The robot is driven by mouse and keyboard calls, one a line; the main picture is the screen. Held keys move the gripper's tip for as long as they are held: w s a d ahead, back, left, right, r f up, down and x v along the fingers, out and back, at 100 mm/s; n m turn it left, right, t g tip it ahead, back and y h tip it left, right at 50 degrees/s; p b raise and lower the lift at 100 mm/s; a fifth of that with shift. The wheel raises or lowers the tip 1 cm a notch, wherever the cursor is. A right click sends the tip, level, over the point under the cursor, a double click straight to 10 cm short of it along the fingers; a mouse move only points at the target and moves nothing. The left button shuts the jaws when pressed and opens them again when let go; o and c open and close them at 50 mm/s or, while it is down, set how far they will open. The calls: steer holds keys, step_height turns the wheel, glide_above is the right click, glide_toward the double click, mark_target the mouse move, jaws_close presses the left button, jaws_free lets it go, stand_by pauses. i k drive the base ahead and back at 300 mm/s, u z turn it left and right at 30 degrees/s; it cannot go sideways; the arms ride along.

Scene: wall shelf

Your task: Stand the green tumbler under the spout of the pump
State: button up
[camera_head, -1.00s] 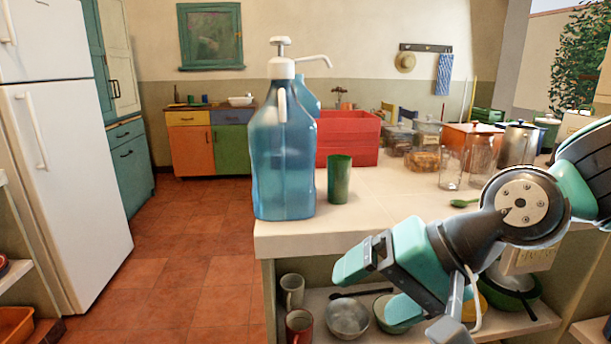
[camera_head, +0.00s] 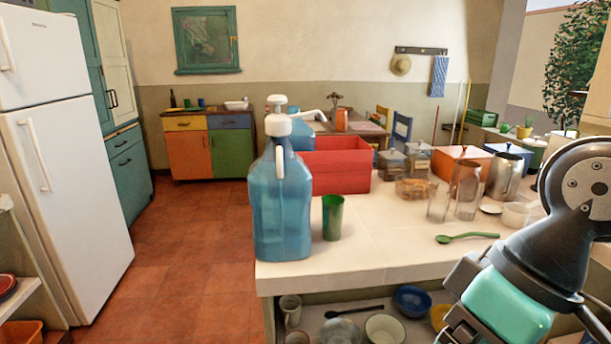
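The pump (camera_head: 282,205) is a large translucent blue bottle with a white head, standing upright near the counter's left front corner. Its white spout (camera_head: 312,116) reaches out to the right. The green tumbler (camera_head: 333,219) stands upright on the counter, just right of the bottle and slightly farther back. A gap shows between them. My gripper (camera_head: 462,338) is at the bottom right, in front of the counter and away from the tumbler. Its fingertips are cut off by the frame edge.
A red crate (camera_head: 335,163) stands behind the tumbler. Glass jars (camera_head: 439,203), a metal pitcher (camera_head: 507,176) and a white cup (camera_head: 516,215) are farther right. A green spoon (camera_head: 467,238) lies near my arm. The counter (camera_head: 375,240) is clear between tumbler and spoon.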

mark_target(332, 218)
steer(key=u, duration=2.15)
steer(key=k, duration=1.15)
steer(key=z, duration=1.85)
steer(key=i, duration=1)
steer(key=z, duration=0.05)
